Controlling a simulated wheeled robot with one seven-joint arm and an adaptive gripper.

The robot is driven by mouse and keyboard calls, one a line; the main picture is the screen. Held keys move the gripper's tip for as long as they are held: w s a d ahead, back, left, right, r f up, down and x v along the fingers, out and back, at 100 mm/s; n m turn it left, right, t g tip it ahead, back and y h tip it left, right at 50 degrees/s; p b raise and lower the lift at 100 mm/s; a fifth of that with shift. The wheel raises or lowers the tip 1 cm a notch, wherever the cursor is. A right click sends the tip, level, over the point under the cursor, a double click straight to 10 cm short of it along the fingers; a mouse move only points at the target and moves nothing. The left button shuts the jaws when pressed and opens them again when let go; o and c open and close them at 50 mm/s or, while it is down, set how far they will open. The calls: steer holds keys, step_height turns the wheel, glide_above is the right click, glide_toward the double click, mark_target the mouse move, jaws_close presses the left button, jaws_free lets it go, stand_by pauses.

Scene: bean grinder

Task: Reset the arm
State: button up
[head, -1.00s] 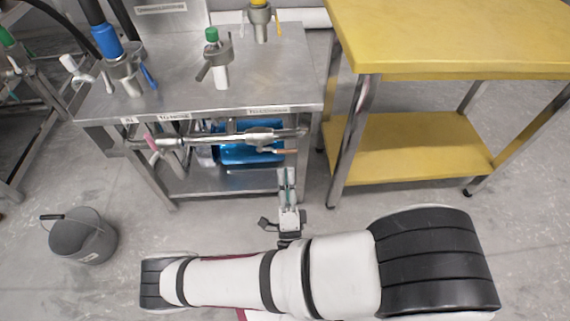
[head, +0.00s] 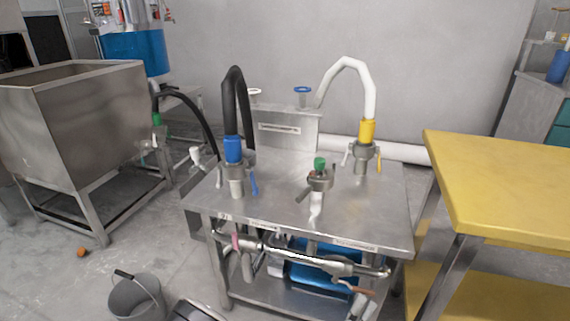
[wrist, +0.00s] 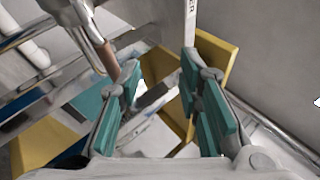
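My gripper (wrist: 160,88) shows in the wrist view with its two teal-padded fingers spread apart and nothing between them. A metal pipe with a copper-brown handle (wrist: 107,58) lies just beyond the left finger; I cannot tell whether they touch. In the head view, the steel bench (head: 375,215) has a horizontal pipe with a valve (head: 335,268) along its front and the brown handle (head: 352,287) at its right end. Grey parts at the bottom edge beside that handle may be my gripper's tips; most of my arm is outside the head view.
A yellow table (head: 510,200) stands right of the bench. A grey bucket (head: 135,300) is on the floor at lower left, near a small orange object (head: 82,252). A large steel bin (head: 80,110) stands further left.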

steer(key=s+d+r+m+g+y, duration=0.1)
steer(key=s+d+r+m+g, duration=0.25)
steer(key=r+m+g, duration=0.8)
steer(key=s+d+r+m+g+y, duration=0.15)
steer(key=s+r+m+g, duration=0.5)
steer(key=m+g, duration=0.75)
steer(key=s+a+r+m+t+y, duration=0.4)
steer(key=s+r+m+t+y, duration=0.3)
steer(key=s+r+m+y, duration=0.65)
step_height(320, 180, up, 35)
steer(key=s+m+t+p, duration=0.1)
steer(key=t+p, duration=0.3)
steer(key=p, duration=3.1)
steer(key=shift+d+m+y, duration=0.4)
steer(key=shift+m, duration=0.2)
steer(key=shift+f, duration=0.1)
